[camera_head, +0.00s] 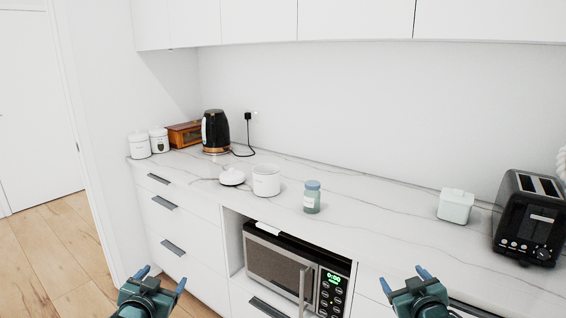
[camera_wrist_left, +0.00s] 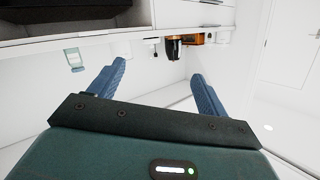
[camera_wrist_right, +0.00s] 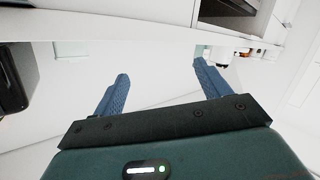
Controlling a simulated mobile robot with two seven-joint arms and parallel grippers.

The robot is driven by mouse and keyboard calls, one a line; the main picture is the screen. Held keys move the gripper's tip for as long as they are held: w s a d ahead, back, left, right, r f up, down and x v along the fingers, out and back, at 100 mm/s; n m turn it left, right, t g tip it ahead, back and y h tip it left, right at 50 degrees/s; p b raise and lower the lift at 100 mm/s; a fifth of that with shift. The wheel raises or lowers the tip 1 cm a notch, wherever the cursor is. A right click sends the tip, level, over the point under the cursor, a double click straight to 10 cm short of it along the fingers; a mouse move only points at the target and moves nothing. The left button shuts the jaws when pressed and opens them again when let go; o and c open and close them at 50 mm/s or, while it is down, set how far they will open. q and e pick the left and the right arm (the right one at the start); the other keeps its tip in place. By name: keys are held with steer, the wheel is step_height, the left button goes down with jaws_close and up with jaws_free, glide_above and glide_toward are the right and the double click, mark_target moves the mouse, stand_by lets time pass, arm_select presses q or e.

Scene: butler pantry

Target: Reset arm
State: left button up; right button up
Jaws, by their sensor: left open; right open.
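My left gripper (camera_head: 162,279) is at the bottom left of the head view, in front of the drawers, open and empty. Its spread blue fingers also show in the left wrist view (camera_wrist_left: 158,85). My right gripper (camera_head: 402,280) is at the bottom right of the head view, in front of the counter, open and empty. Its spread fingers also show in the right wrist view (camera_wrist_right: 160,85). Neither gripper touches anything.
The marble counter (camera_head: 365,215) holds white canisters (camera_head: 139,145), a wooden box (camera_head: 184,134), a black kettle (camera_head: 216,132), a white pot (camera_head: 266,181) beside a lid (camera_head: 232,176), a blue-green jar (camera_head: 312,197), a white container (camera_head: 455,206) and a toaster (camera_head: 530,215). A microwave (camera_head: 275,266) sits below.

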arm_select(q)
steer(key=s+d+f+g+h, duration=0.1)
steer(key=s+d+f, duration=0.3)
steer(key=s, duration=0.6)
steer(key=s+d+f+g+h, duration=0.1)
steer(key=s+d+f, duration=0.4)
steer(key=s, duration=0.6)
steer(key=s+d+f+g+h, duration=0.1)
steer(key=s+d+f, duration=0.4)
steer(key=s, duration=0.6)
steer(key=shift+d+f+n+g, duration=0.2)
steer(key=shift+d+n+g, duration=0.15)
steer(key=shift+g, duration=0.55)
arm_select(e)
steer(key=s+a+f+g+y, duration=0.1)
steer(key=s+a+f, duration=0.3)
steer(key=s, duration=0.6)
steer(key=s+a+f+g+y, duration=0.1)
steer(key=s+a+f, duration=0.4)
steer(key=s, duration=0.6)
steer(key=s+a+f+g+y, duration=0.1)
steer(key=s+a+f, duration=0.4)
steer(key=s, duration=0.6)
steer(key=shift+a+f+m+g, duration=0.15)
steer(key=shift+a+m+g, duration=0.2)
steer(key=shift+g, duration=0.55)
